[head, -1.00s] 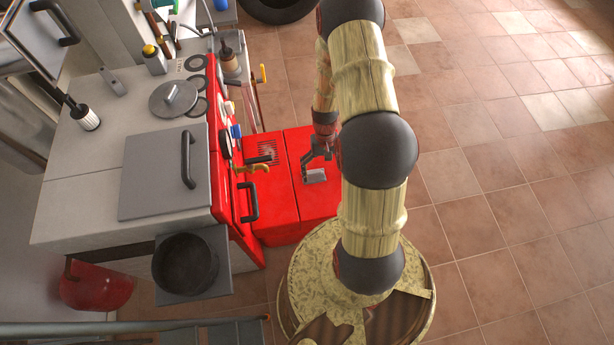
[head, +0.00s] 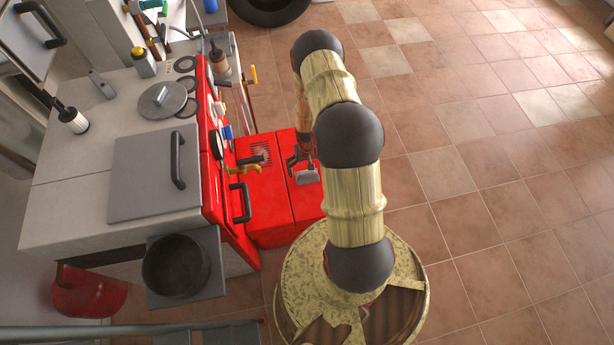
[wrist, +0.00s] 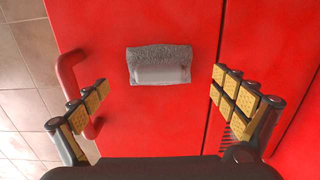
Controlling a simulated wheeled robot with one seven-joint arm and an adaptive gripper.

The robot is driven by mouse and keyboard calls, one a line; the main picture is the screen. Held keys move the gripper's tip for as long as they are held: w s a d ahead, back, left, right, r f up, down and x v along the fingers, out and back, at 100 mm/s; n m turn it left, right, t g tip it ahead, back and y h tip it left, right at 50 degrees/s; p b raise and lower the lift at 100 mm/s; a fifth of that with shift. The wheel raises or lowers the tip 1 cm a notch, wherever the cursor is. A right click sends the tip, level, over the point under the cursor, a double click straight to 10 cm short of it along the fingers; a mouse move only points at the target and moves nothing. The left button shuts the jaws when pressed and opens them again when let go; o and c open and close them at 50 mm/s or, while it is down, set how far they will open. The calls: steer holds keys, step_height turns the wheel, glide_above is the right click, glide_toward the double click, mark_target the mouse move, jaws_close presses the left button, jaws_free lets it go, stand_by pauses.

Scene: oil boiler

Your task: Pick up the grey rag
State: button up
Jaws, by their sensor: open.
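The grey rag (wrist: 160,66) lies on a flat red surface in the wrist view. It looks like a rough grey cloth with a smoother, paler lump in its middle. In the head view the rag (head: 306,176) sits on top of the red box (head: 272,208), close to my arm. My gripper (wrist: 161,88) is open in the wrist view, with one finger to each side of the rag and nothing between them. In the head view my gripper (head: 297,160) is just above and left of the rag, partly hidden by my arm.
A red handle (wrist: 72,85) stands out beside the left finger in the wrist view. In the head view, the boiler with its black handle (head: 241,204) and brass tap (head: 243,169) rises left of the box. Tiled floor (head: 480,200) is clear to the right.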

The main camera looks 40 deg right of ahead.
mark_target(307, 173)
step_height(307, 173, down, 4)
steer(key=shift+b, duration=0.7)
steer(key=shift+c, duration=1.3)
steer(key=c, duration=0.9)
steer(key=shift+s, duration=0.1)
steer(key=shift+c, duration=1.1)
steer(key=shift+s+a, duration=0.1)
steer(key=shift+c, duration=0.9)
